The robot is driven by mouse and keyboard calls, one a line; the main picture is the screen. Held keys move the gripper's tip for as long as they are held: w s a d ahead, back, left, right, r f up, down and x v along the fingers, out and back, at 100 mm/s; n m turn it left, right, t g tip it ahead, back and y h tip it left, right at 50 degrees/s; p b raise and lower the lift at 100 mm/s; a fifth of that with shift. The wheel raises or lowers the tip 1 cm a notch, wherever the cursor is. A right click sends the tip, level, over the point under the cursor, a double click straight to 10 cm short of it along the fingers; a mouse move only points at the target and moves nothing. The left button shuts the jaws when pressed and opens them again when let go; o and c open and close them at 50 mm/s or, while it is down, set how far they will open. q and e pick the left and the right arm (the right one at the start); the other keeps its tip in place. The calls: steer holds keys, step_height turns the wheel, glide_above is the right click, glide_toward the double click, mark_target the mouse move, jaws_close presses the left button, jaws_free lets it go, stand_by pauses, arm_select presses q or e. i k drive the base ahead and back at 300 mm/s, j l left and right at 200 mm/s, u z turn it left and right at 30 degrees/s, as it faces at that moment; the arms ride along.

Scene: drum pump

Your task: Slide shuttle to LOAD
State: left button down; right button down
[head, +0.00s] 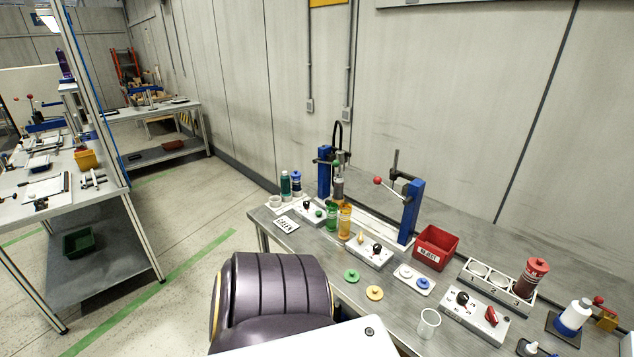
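The workbench (385,300) is at the right, along the wall. Two blue-posted fixtures stand at its back: a left post (323,172) with a grey upright part beside it, and a right post (411,212) with a red-knobbed lever (378,181). A pale rail-like strip (372,217) runs between them. I cannot tell which part is the shuttle, and no LOAD label is readable. Neither of my grippers is in view. A dark rounded link of mine fills the lower middle and hides the bench's near-left side.
Control boxes (369,251) and (474,312), bottles (345,220), a red REJECT bin (436,247), a numbered rack (495,284) and a clear cup (429,322) crowd the bench. Coloured discs (374,293) lie near its front. Floor (190,230) is clear at left.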

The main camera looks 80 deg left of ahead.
mark_target(339, 202)
steer(key=u, duration=2.25)
